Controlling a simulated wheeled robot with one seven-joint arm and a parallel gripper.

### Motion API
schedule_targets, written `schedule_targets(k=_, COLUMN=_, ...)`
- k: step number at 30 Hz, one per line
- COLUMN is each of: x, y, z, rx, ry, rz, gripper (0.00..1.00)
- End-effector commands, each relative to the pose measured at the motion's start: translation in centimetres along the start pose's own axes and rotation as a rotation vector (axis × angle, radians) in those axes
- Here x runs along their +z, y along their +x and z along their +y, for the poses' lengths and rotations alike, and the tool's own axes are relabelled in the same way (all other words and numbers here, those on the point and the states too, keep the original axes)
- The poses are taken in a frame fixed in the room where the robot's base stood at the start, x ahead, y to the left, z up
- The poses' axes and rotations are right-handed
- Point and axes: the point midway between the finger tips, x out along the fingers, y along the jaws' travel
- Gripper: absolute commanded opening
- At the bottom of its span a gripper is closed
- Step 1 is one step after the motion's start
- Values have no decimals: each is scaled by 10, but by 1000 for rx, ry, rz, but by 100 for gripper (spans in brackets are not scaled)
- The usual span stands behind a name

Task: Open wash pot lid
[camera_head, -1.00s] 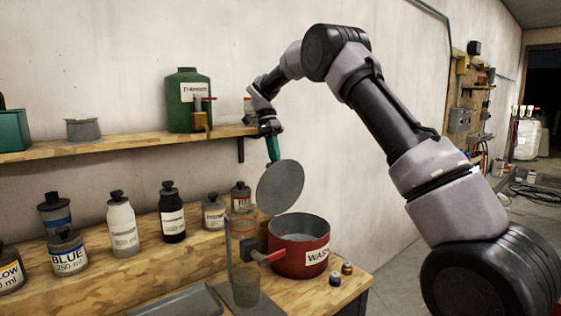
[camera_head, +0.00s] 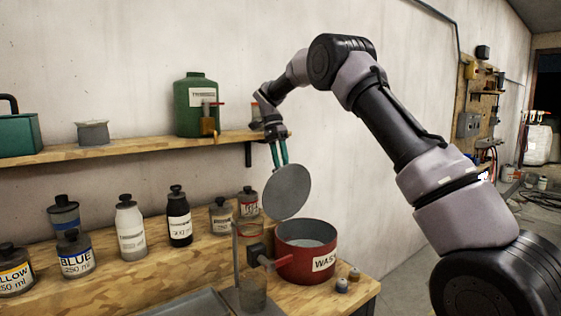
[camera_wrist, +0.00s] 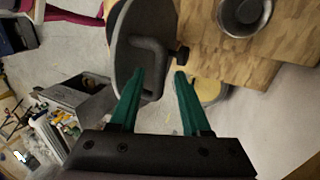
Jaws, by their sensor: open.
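The red wash pot (camera_head: 292,265) stands on the wooden bench with its top uncovered and its grey inside showing. The round grey lid (camera_head: 288,192) stands steeply tilted above the pot's back left rim; whether it touches the rim is unclear. My gripper (camera_head: 280,164) is at the lid's upper edge, its two green fingers apart. In the wrist view my gripper (camera_wrist: 157,72) is open, with the lid (camera_wrist: 130,40) and its dark handle (camera_wrist: 150,65) beside the left finger. I see nothing clamped between the fingers.
Several labelled bottles, one black (camera_head: 179,220), stand left of the pot. A glass beaker (camera_head: 252,292) and two small caps (camera_head: 342,285) are close to it. A shelf (camera_head: 130,152) above holds a green jug (camera_head: 195,100).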

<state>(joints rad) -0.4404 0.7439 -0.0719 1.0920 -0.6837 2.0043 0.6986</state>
Motion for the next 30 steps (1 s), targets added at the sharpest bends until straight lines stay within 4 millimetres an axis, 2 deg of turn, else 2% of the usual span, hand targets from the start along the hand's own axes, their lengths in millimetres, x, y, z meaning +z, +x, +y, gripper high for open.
schedule_targets(k=5, x=0, y=-19, z=-1, rx=-3, ry=0, rz=2, gripper=47)
schedule_targets(k=15, x=0, y=-81, z=-2, rx=-4, ry=2, rz=1, gripper=47)
schedule_targets(k=21, x=-1, y=-97, z=0, rx=7, ry=-1, rz=3, gripper=47)
schedule_targets(k=30, x=0, y=-106, z=-1, rx=0, ry=-1, rz=0, gripper=47)
